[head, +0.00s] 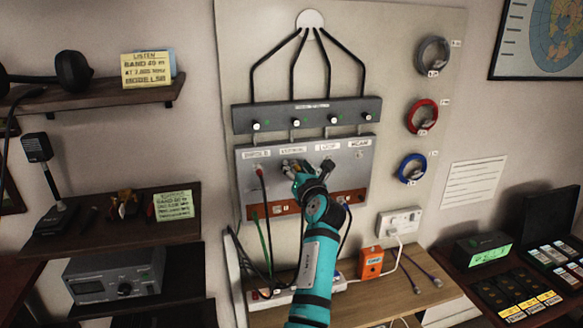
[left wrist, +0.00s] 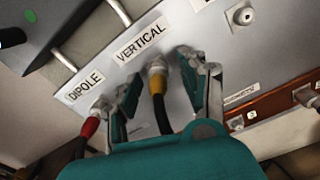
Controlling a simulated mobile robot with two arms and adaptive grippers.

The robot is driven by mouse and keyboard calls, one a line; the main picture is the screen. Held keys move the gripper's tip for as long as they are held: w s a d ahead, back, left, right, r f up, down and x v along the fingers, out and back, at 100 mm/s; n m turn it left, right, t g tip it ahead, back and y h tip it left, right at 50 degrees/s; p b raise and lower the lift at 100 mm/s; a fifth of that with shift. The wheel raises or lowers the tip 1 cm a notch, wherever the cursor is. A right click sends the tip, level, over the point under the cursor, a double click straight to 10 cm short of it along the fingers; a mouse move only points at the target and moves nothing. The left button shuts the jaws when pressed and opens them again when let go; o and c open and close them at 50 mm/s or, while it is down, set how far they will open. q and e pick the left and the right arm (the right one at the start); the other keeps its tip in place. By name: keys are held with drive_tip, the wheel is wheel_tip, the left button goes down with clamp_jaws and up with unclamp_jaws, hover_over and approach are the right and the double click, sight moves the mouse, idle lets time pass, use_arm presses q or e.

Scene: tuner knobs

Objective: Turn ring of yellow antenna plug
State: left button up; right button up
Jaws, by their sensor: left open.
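The yellow antenna plug (left wrist: 157,80) sits in the socket beneath the VERTICAL label, with a silvery ring at its upper end and a black cable below. My left gripper (left wrist: 160,76) is open in the left wrist view, one finger on each side of the plug. I cannot tell whether either finger touches it. My right gripper is not in view.
A red plug (left wrist: 90,125) is in the DIPOLE socket, close to the left finger. A bare socket (left wrist: 243,16) lies right of VERTICAL. A grey switch box (head: 270,116) is above the panel, a copper-coloured strip (head: 287,208) along its lower part. Cables hang below.

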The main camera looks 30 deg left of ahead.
use_arm(q)
drive_tip(key=shift+r, duration=0.15)
drive_tip(key=shift+s+d+r, duration=0.1)
drive_tip(key=shift+d, duration=0.05)
drive_tip(key=shift+c, duration=0.7)
clamp_jaws()
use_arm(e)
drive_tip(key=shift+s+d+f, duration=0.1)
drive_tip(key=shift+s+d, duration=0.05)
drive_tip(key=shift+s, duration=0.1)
